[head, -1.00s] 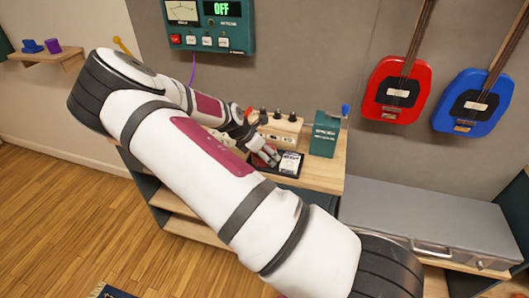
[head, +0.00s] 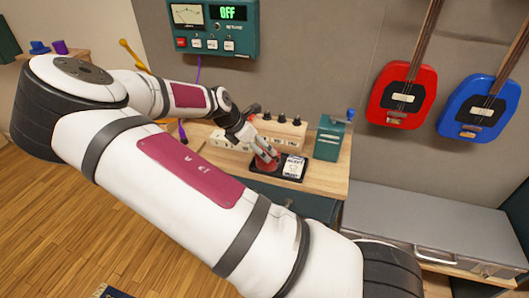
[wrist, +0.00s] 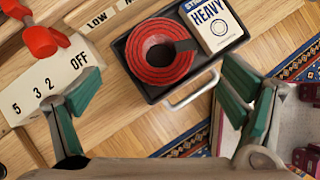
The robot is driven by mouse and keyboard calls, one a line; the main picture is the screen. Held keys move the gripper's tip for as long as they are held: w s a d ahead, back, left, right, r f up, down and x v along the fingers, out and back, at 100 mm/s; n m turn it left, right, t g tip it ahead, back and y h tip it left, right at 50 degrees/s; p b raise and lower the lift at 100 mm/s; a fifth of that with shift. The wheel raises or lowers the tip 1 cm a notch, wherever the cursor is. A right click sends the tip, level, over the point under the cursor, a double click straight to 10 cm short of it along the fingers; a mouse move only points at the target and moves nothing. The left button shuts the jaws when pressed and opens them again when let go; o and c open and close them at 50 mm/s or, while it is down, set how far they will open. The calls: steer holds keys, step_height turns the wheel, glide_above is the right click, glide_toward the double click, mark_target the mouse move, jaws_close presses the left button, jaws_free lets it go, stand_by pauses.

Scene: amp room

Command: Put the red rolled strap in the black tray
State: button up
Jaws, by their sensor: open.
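The red rolled strap (wrist: 160,52) lies flat as a coil in the left part of the black tray (wrist: 150,92), beside a white box marked HEAVY (wrist: 212,25). In the head view the strap (head: 262,164) is partly covered by my fingers, and the tray (head: 305,183) sits on the wooden bench. My gripper (wrist: 158,78) is open, its green-padded fingers wide apart on either side of the strap's near edge in the picture. Neither finger touches the strap in the wrist view. In the head view my gripper (head: 266,152) is just above the tray.
A cream panel with a red knob (wrist: 40,40) is close to my left finger.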

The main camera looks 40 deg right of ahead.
steer(key=w+a+r+m+t+y, duration=0.3)
steer(key=w+a+r+t, duration=0.1)
steer(key=r, duration=0.2)
step_height(320, 180, up, 10)
steer(key=m+t, duration=0.3)
steer(key=m, duration=0.4)
steer(key=s+r+m, duration=0.6)
steer(key=s+r, duration=0.1)
steer(key=s, duration=0.4)
steer(key=s+a+r+m+g+y, duration=0.1)
steer(key=s+a, duration=0.5)
steer(key=s, duration=0.5)
steer(key=s+a+r+m+g+y, duration=0.1)
steer(key=s+a+y, duration=0.1)
steer(key=s+a, duration=0.5)
steer(key=s, duration=0.4)
steer(key=shift+r+m+g+y, duration=0.3)
steer(key=shift+r+m, duration=0.1)
steer(key=shift+s, duration=0.1)
